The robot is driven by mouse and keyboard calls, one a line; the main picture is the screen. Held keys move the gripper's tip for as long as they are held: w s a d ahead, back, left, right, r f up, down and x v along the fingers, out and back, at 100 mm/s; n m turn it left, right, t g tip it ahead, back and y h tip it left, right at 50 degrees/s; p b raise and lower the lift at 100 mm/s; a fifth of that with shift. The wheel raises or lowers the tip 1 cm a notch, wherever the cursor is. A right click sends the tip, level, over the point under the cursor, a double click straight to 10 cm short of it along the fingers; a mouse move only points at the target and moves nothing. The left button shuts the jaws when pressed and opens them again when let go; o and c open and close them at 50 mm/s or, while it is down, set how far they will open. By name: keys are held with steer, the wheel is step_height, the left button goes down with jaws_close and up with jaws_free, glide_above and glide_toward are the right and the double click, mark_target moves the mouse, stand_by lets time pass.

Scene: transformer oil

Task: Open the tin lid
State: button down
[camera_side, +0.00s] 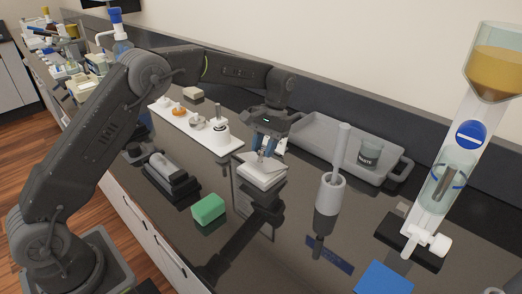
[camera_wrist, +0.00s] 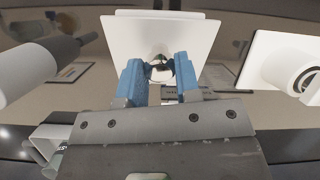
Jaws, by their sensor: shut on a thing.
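The tin (camera_side: 262,181) is a low, pale, square box on the dark counter, near the middle of the side view. Its flat white lid (camera_side: 250,161) is above it; I cannot tell whether they still touch at any edge. The lid fills the upper middle of the wrist view (camera_wrist: 125,38). My gripper (camera_side: 267,150) points down over the lid. In the wrist view its blue fingers (camera_wrist: 160,75) are closed on a small shiny knob (camera_wrist: 160,58) at the lid's middle. The tin's inside is hidden.
A grey cylinder with a rod (camera_side: 330,194) stands right of the tin. A grey tray (camera_side: 310,135) holding a beaker (camera_side: 370,153) lies behind. A green block (camera_side: 208,208) and a dark stand (camera_side: 172,178) are in front left. A white rack (camera_side: 180,122) is behind left.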

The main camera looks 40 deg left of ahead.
steer(key=shift+w+r+g, duration=0.25)
steer(key=shift+w+g, duration=0.25)
steer(key=shift+g, duration=0.4)
steer(key=shift+w, duration=0.1)
steer(key=c, duration=0.8)
jaws_free()
steer(key=shift+r, duration=0.1)
steer(key=shift+r, duration=0.15)
step_height(320, 180, up, 4)
steer(key=shift+f, duration=0.1)
steer(key=s+a+r, duration=0.5)
steer(key=a+r, duration=0.1)
steer(key=a, duration=0.4)
steer(key=shift+a+r, duration=0.3)
steer(key=shift+r, duration=0.1)
